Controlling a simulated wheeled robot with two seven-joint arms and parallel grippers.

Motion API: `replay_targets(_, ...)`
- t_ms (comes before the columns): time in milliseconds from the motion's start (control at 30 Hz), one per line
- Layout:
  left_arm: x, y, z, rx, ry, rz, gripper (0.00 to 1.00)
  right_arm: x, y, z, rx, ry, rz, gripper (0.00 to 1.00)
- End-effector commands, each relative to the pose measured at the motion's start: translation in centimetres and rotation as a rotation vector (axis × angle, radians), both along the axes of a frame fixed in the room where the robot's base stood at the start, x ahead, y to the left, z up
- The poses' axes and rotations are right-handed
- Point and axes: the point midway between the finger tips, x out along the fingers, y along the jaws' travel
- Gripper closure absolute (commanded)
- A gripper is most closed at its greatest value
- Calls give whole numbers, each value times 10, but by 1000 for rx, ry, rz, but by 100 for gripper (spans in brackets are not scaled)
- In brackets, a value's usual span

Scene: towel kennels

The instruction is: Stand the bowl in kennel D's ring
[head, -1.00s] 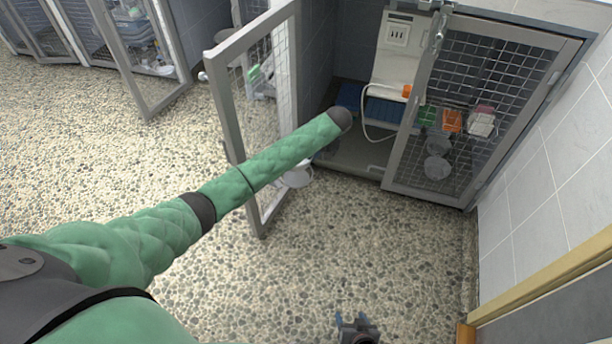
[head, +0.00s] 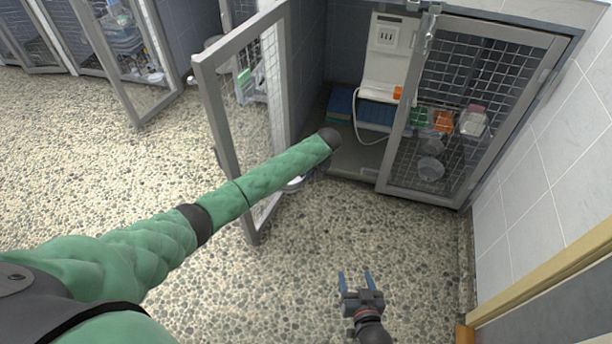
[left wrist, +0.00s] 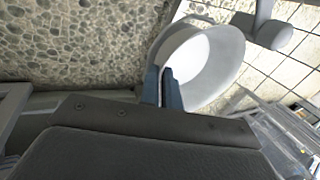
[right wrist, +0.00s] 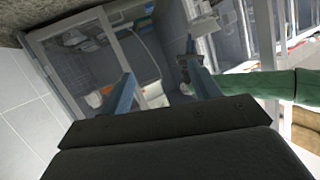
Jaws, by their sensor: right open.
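The white bowl (left wrist: 205,62) fills the upper middle of the left wrist view. My left gripper (left wrist: 164,82) has its blue fingers close together on the bowl's rim. In the head view only a sliver of the bowl (head: 293,185) shows below my green left arm, by the open mesh door (head: 207,100); the left fingers are hidden there. My right gripper (head: 355,281) is open and empty over the floor at bottom centre. It also shows in the right wrist view (right wrist: 160,88). I cannot make out the ring or any kennel letter.
The open kennel holds a blue mat (head: 358,112) and a white unit (head: 388,55) with a cable. A shut mesh door (head: 455,105) stands to its right, small containers behind it. A tiled wall (head: 560,160) bounds the right. The pebbled floor (head: 300,270) is clear.

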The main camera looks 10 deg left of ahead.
Motion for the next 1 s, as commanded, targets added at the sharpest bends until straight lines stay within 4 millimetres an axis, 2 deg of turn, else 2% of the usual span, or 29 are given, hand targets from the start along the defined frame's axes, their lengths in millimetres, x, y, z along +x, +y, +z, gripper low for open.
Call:
replay_targets(100,0,0,-7,0,-1,0,100,7,1,15,11,-48,-4,38)
replay_targets(200,0,0,-10,0,-1,0,100,9,1,22,14,-68,-6,38)
replay_targets(700,0,0,-11,0,-1,0,100,8,1,21,15,-63,-7,38)
replay_targets(733,0,0,-12,0,-1,0,90,8,1,20,14,-61,-6,38)
replay_targets(800,0,0,-12,0,-1,0,76,7,0,19,13,-60,-6,38)
replay_targets(1000,0,0,-12,0,-1,0,74,7,0,19,13,-59,-6,38)
